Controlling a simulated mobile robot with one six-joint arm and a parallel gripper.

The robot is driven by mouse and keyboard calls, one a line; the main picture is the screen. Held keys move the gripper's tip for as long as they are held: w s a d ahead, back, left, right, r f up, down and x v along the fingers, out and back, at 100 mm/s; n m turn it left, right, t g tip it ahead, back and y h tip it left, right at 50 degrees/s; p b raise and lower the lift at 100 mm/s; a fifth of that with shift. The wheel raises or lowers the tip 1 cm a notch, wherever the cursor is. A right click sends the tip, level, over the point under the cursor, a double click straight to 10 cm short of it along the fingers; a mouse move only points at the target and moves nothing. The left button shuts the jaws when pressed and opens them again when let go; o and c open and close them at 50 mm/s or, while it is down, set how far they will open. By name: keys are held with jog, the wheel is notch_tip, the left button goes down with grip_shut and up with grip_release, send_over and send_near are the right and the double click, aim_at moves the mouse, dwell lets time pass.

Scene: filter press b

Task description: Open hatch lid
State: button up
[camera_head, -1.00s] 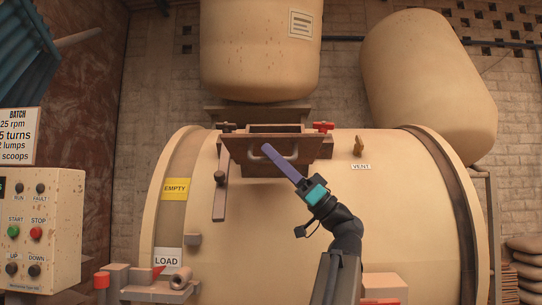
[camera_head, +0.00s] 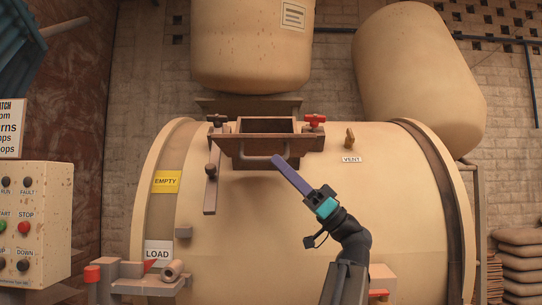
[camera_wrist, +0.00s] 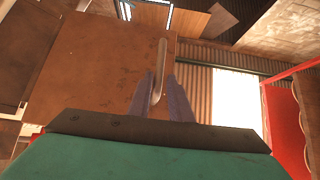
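The hatch lid (camera_head: 240,150) is a brown panel with a bar handle (camera_head: 262,159), tilted out at the front of the hatch on top of the big cream drum. Behind it the hatch opening (camera_head: 267,126) shows dark inside its brown frame. My gripper (camera_head: 277,160) reaches from the lower right to the right end of the handle. In the wrist view the brown lid (camera_wrist: 100,70) fills the left. The pale handle (camera_wrist: 160,65) appears between the two purple fingers, with a gap between their tips. Contact with the handle is unclear.
A red knob (camera_head: 314,121) and a dark knob (camera_head: 216,120) flank the hatch. A brown bar (camera_head: 211,185) hangs at its left. A cream vessel (camera_head: 252,45) is close above. A control box (camera_head: 35,225) stands at left.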

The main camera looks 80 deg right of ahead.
jog(key=v, duration=0.7)
jog(key=shift+s+f, duration=0.3)
jog(key=shift+s, duration=0.05)
